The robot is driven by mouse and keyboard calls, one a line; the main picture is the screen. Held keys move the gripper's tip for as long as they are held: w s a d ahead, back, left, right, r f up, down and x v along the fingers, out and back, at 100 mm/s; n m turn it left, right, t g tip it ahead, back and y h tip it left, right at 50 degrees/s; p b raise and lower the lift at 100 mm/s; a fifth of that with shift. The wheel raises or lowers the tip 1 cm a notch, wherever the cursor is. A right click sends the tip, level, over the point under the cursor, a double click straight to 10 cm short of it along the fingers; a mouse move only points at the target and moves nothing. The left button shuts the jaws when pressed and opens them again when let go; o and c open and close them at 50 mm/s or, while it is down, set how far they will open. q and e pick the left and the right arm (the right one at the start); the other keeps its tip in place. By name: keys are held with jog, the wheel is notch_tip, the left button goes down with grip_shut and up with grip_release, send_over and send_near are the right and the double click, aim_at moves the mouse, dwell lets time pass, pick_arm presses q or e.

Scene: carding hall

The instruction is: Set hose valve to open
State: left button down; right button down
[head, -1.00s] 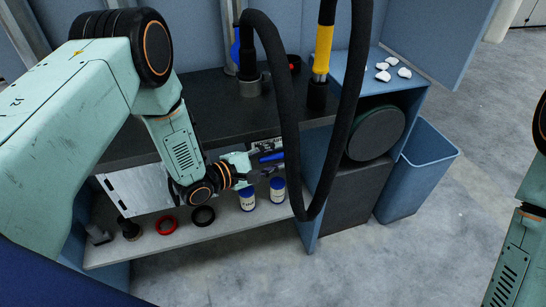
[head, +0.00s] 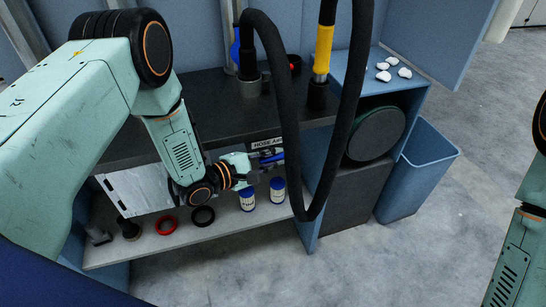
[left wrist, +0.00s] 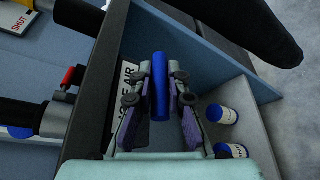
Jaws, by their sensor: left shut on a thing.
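The hose valve's blue handle (left wrist: 160,88) lies between the two finger pads of my left gripper (left wrist: 159,100) in the left wrist view. In the head view my left gripper (head: 268,160) is at the bench's front edge, shut on the blue handle (head: 275,157), which is partly hidden by the fingers. A white label reading "HOSE AIR" (head: 266,144) is just above the handle; it also shows in the left wrist view (left wrist: 127,88). The handle runs roughly along the label's length. The valve body is hidden. My right gripper is out of view.
A thick black hose (head: 287,115) loops down just right of my gripper. Two blue-and-white tins (head: 247,199) stand on the shelf (head: 160,243) below, near red and black rings (head: 167,225). A blue bin (head: 422,165) stands right.

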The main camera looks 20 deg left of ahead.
pick_arm(q)
jog(key=s+d+p, duration=0.1)
jog(key=s+d, duration=0.2)
jog(key=s, duration=0.2)
jog(key=shift+d, duration=0.35)
jog(key=shift+s, duration=0.1)
jog(key=c, duration=1.4)
grip_release()
jog(key=shift+s+d+r, duration=0.1)
jog(key=shift+d, duration=0.05)
jog(key=shift+o, duration=0.4)
jog(key=shift+a, duration=0.25)
jog(key=v, duration=1.1)
jog(key=shift+s+a, duration=0.25)
jog(key=shift+s, duration=0.05)
